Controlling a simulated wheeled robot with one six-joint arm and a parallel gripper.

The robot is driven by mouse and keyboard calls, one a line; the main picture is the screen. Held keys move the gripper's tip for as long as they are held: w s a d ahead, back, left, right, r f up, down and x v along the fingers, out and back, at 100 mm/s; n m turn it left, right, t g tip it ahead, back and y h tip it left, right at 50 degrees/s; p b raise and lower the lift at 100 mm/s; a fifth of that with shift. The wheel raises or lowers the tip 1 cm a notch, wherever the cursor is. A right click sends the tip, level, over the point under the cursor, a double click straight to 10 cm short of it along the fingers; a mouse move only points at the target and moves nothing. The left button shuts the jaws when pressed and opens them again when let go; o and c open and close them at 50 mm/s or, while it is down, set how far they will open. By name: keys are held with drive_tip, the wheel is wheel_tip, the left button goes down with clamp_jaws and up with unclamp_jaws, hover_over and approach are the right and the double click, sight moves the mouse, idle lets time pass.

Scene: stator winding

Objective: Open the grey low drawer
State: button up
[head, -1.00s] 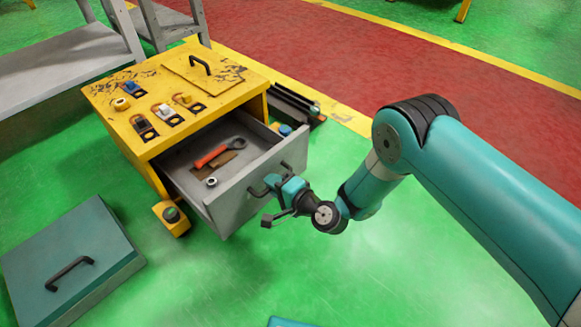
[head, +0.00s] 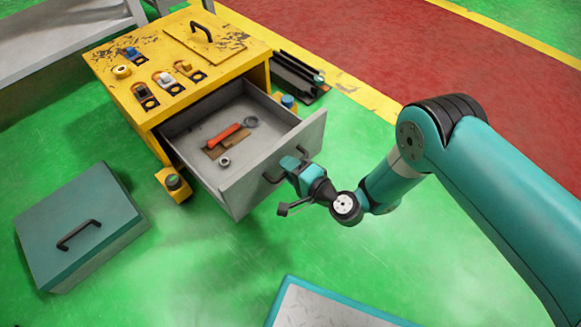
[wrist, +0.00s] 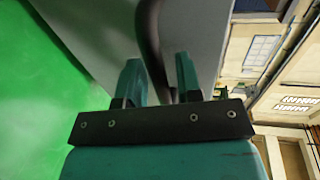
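The grey low drawer (head: 262,185) of the yellow cabinet (head: 205,89) stands well out from it, with its inside showing in the head view. Its dark bar handle (head: 302,152) is on the front face, partly covered by my gripper (head: 284,172). The grey drawer front (wrist: 100,35) fills the area behind the fingers. Contact on the right finger is hard to make out.
An orange-handled tool (head: 224,134) and a metal ring (head: 224,161) lie in the drawer. A teal box with a handle (head: 80,225) is on the floor at left. A teal-edged panel (head: 320,305) is at the bottom. Green floor in front of the drawer is clear.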

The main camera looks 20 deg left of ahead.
drive_tip(key=shift+o, duration=0.3)
drive_tip(key=p+v, duration=1.7)
drive_tip(key=p, duration=0.6)
drive_tip(key=shift+s, duration=0.2)
drive_tip(key=shift+d, duration=0.15)
